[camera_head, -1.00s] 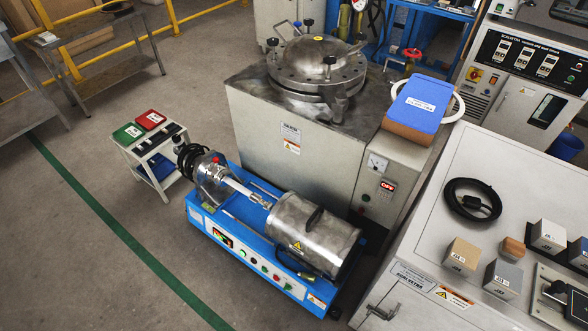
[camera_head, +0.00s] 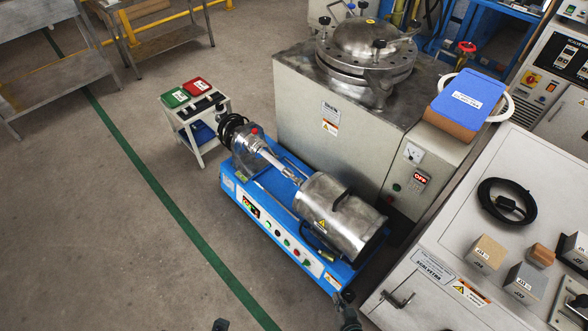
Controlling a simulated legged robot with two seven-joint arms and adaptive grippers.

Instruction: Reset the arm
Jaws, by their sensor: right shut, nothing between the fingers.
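My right gripper (camera_head: 347,311) shows at the bottom edge, right of centre, as a dark, narrow, shut tip in front of the blue machine's near corner. It holds nothing that I can see, and most of its arm is out of the picture. A small dark part at the bottom edge, left of centre, looks like the tip of my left gripper (camera_head: 220,325). Nearly all of it is cut off, so its fingers cannot be judged.
A blue test machine (camera_head: 285,240) with a metal cylinder stands in the middle. A grey pressure vessel unit (camera_head: 310,105) is behind it. A bench (camera_head: 455,235) with several blocks and a black cable coil (camera_head: 508,201) is at right.

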